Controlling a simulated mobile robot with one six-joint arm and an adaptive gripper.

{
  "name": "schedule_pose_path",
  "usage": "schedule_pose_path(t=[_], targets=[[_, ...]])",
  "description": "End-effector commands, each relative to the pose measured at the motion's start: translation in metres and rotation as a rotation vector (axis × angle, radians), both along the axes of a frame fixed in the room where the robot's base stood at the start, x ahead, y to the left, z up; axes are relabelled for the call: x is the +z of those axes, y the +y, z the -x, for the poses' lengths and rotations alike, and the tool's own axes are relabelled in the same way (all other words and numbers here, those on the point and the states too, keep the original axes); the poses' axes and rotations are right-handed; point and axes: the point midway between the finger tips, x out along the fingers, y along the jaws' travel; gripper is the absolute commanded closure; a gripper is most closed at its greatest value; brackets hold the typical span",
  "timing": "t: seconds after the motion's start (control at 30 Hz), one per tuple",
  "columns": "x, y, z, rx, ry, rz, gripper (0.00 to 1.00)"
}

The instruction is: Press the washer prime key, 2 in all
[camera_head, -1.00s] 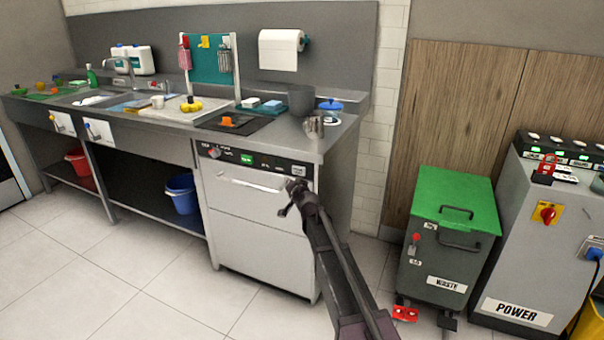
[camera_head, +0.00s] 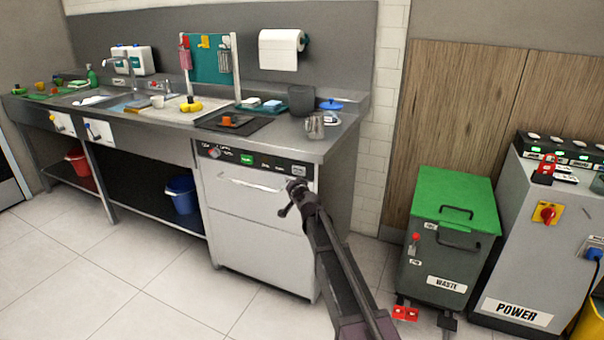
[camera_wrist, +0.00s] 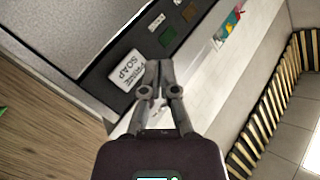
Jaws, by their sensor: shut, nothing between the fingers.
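The washer (camera_head: 250,215) is a white front-loading unit under the counter, with a dark control strip (camera_head: 225,153) along its top. The prime key is a pale key (camera_head: 298,170) at the strip's right end. In the wrist view the key (camera_wrist: 127,70) is white and reads "PRIME SOAP". My gripper (camera_head: 290,203) is in front of the washer's upper right, just below the key in the head view. In the wrist view my gripper (camera_wrist: 158,66) has its fingertips together and empty, just right of the key. I cannot tell whether they touch the panel.
A bar handle (camera_head: 250,184) crosses the washer front. The steel counter (camera_head: 290,143) above holds a metal jug (camera_head: 314,126) near its front edge. A green-lidded waste bin (camera_head: 450,240) and a grey power cabinet (camera_head: 530,240) stand right. The floor at left is clear.

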Motion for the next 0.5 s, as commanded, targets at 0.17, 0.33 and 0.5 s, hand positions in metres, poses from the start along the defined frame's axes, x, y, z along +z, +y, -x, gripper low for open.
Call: schedule_pose_path(t=[0.17, 0.33, 0.5], targets=[[0.0, 0.0, 0.0, 0.0, 0.0, 0.0, 1.0], [0.0, 0.001, 0.003, 0.0, 0.0, 0.0, 1.0], [0.0, 0.006, 0.022, 0.001, 0.001, 0.001, 1.0]])
